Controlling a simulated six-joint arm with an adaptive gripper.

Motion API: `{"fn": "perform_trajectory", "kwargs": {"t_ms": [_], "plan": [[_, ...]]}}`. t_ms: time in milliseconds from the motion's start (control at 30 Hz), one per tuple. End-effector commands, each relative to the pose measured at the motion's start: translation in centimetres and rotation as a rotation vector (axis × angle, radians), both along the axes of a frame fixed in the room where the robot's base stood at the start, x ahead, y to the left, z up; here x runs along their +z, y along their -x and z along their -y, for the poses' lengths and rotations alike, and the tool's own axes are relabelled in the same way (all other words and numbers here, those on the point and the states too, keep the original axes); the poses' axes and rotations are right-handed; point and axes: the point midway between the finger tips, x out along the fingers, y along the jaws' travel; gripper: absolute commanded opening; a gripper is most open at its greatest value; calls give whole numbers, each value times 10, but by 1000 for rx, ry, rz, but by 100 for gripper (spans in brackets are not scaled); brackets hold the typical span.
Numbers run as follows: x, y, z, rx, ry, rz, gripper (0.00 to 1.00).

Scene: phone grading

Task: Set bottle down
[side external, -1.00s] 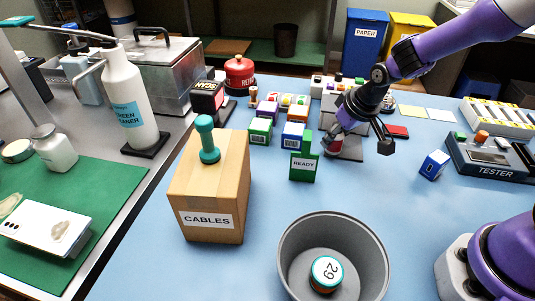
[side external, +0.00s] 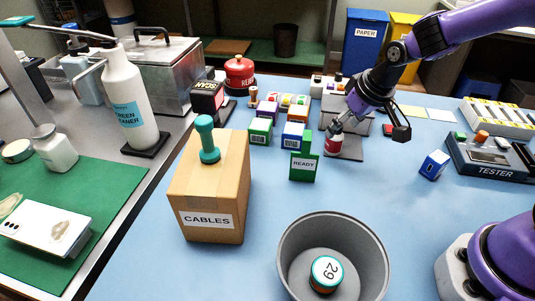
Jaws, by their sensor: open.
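A small red bottle (side external: 333,145) with a pale top stands upright at the left edge of a dark flat plate (side external: 352,153), right of the green READY sign. My gripper (side external: 368,132) is open, its fingers spread wide. One finger is just above the bottle's top and the other is out to the right. The bottle is not between the fingers as far as I can see. Whether the near finger touches its top is hard to tell. Another bottle, with a teal-rimmed cap marked 29 (side external: 327,270), sits inside the grey bin (side external: 290,265).
The READY sign (side external: 304,165) and small coloured boxes (side external: 292,135) stand to the left. A blue box (side external: 434,165) and the TESTER unit (side external: 490,158) are at right. A tall CABLES box (side external: 208,190) is at front left. The blue table between is clear.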

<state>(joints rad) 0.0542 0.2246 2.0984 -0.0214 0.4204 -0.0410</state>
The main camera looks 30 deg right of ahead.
Motion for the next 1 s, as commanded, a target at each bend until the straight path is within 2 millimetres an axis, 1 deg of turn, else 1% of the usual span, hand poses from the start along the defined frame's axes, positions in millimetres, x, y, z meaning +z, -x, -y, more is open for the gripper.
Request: {"fn": "perform_trajectory", "kwargs": {"t_ms": [33, 200, 300, 467, 567, 700, 833, 900, 1000], "plan": [[12, 3, 0, 0, 0, 8, 74], [44, 17, 0, 0, 0, 6, 74], [58, 23, 0, 0, 0, 5, 74], [72, 33, -1, 0, 0, 6, 74], [86, 51, -4, 1, 2, 24, 74], [103, 92, -9, 1, 3, 56, 74], [108, 126, -13, 3, 1, 80, 74], [108, 137, -14, 1, 0, 89, 74], [107, 146, -14, 1, -2, 93, 74]]}}
